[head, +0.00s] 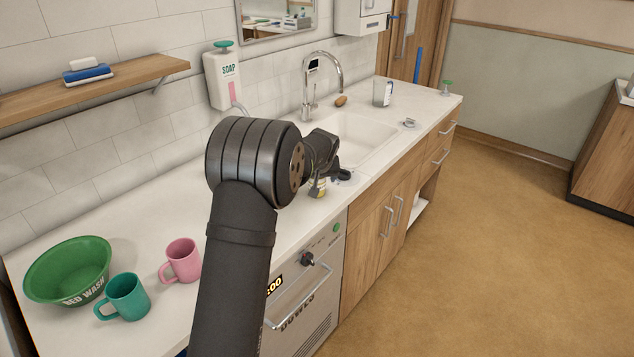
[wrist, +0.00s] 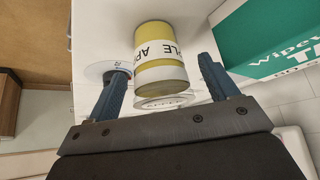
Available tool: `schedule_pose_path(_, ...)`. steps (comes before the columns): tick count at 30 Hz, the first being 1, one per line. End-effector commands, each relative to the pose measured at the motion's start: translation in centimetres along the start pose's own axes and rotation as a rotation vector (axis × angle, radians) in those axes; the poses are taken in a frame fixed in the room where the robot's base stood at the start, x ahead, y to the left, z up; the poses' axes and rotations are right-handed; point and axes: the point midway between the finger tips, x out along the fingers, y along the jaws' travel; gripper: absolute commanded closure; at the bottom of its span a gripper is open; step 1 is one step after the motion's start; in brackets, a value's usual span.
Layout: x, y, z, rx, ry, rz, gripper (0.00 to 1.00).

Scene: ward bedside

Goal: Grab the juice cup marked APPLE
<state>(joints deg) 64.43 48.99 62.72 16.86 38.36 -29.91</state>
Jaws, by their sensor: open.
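The juice cup (wrist: 160,55) is yellow with a white band, and its dark lettering, upside down in the wrist view, reads APPLE in part. My gripper (wrist: 162,82) is open, with one finger on each side of the cup's near end. Gaps show between the cup and both fingers, and nothing is held. In the head view, the cup (head: 318,189) shows only as a small yellow and pale piece on the counter, largely hidden by my gripper (head: 338,176).
In the wrist view, a green and white wipes box (wrist: 262,42) stands right of the cup, and a pale disc (wrist: 104,70) lies by the left finger. In the head view, the sink (head: 362,134) is beyond my gripper; a pink mug (head: 182,260), teal mug (head: 126,297) and green basin (head: 68,270) stand left.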

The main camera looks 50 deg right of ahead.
Motion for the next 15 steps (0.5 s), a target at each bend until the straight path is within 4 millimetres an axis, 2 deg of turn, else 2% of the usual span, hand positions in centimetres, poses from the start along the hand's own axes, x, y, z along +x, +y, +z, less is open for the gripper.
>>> schedule_pose_path(4, 1.9, 0.0, -0.1, 0.000, 0.001, 0.002, 0.21)
schedule_pose_path(11, 2.1, 0.1, -0.1, 0.000, 0.001, 0.002, 0.21)
schedule_pose_path(15, 2.0, 0.1, -0.1, 0.000, 0.001, 0.002, 0.47)
